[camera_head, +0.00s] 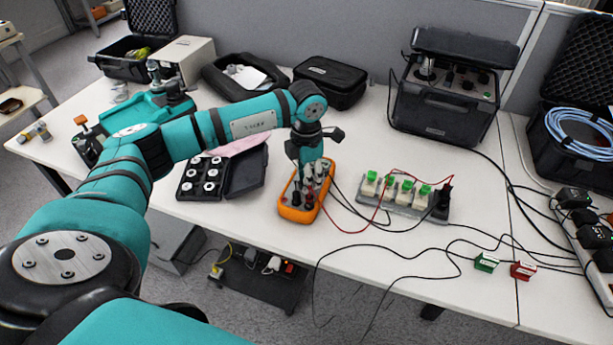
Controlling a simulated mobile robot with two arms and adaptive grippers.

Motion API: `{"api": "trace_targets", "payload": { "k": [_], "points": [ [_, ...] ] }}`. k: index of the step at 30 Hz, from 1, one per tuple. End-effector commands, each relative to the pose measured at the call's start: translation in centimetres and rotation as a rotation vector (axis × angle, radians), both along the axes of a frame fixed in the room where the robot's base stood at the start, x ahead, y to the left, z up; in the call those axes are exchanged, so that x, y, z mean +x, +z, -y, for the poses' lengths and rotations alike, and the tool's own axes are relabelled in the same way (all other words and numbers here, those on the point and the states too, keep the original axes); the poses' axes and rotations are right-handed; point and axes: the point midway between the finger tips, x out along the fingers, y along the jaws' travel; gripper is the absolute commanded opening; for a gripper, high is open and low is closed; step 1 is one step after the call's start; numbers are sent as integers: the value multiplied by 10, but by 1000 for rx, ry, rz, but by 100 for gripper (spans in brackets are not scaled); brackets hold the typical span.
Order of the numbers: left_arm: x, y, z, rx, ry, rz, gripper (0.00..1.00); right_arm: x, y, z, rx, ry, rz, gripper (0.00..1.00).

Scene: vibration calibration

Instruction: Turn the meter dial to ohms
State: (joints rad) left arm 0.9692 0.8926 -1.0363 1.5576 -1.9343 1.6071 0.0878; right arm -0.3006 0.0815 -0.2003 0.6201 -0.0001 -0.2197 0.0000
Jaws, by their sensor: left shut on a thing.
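The orange-cased meter (290,212) lies on the white table near its front edge. Cables and plugs run to its right side. My left arm reaches in from the left, and my left gripper (309,178) points down over the meter's upper part. Its fingers are shut on the meter dial, which they and the wrist hide. The dial's setting and the meter's display cannot be read. My right gripper is out of view.
A grey block with green-topped terminals (402,208) stands right of the meter, joined by red and black leads. An open black case of round parts (249,172) lies to the left. A black instrument case (443,113) stands behind. Loose cables cross the front right.

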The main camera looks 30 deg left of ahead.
Motion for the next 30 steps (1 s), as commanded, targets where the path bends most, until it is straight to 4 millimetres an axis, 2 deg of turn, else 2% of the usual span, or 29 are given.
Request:
{"api": "trace_targets", "payload": {
  "k": [5,6,10,20,23,30],
  "points": [
    [1,1,0,-1,1,2,1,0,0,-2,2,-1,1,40],
    [1,1,0,0,1,3,39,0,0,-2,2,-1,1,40],
    [1,1,0,-1,2,2,56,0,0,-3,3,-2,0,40],
    [1,4,0,0,2,2,56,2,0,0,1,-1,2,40],
    [1,16,0,0,2,4,56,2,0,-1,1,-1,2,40],
    [2,66,0,0,2,7,56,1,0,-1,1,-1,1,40]
  ]
}}
